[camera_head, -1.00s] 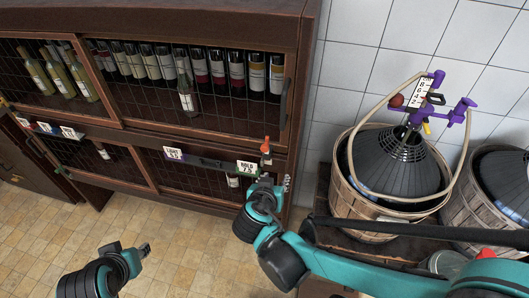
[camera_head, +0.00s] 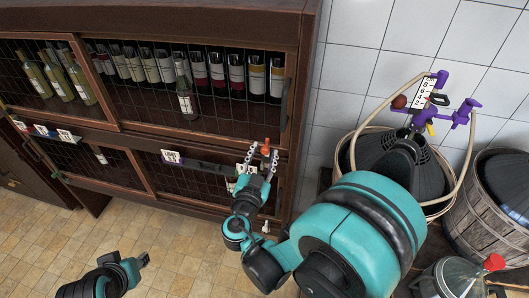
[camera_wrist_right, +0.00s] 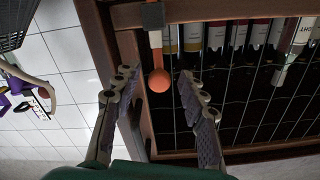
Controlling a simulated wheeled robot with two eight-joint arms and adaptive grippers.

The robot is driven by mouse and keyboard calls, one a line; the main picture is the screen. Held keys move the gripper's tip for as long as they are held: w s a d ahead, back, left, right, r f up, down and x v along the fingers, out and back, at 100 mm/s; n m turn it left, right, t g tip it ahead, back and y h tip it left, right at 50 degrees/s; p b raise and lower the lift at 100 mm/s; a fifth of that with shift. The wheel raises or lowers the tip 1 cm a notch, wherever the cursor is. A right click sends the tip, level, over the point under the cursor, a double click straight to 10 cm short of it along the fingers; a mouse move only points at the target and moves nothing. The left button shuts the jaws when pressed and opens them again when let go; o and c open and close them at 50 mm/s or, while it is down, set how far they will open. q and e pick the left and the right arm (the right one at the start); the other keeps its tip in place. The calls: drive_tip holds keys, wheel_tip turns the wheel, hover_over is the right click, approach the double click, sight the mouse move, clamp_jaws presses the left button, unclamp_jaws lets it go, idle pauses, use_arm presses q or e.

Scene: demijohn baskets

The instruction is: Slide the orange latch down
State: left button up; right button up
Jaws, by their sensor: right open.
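The orange latch (camera_head: 265,149) is a small knob on a stem at the right end of the wine cabinet's front. In the right wrist view its round orange knob (camera_wrist_right: 160,81) and stem show below a dark bracket. My right gripper (camera_head: 262,157) is open at the latch, with one finger on each side of the knob. In the wrist view the fingers stand apart from the knob, with gaps on both sides. My left gripper (camera_head: 142,260) is low at the left, over the floor, away from the cabinet; its jaws are too small to judge.
The wine cabinet (camera_head: 200,22) holds several bottles behind mesh doors. A dark demijohn (camera_head: 385,150) in a basket and a second basket (camera_head: 480,205) stand at the right. A clear red-capped vessel (camera_head: 455,278) is at the lower right. The tiled floor (camera_head: 180,240) is open.

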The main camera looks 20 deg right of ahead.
sight(265, 158)
drive_tip(key=shift+w+d, duration=0.45)
drive_tip(key=shift+w, duration=0.15)
clamp_jaws()
drive_tip(key=shift+f+b, duration=1.5)
drive_tip(key=shift+b, duration=0.05)
drive_tip(key=shift+s, duration=0.1)
unclamp_jaws()
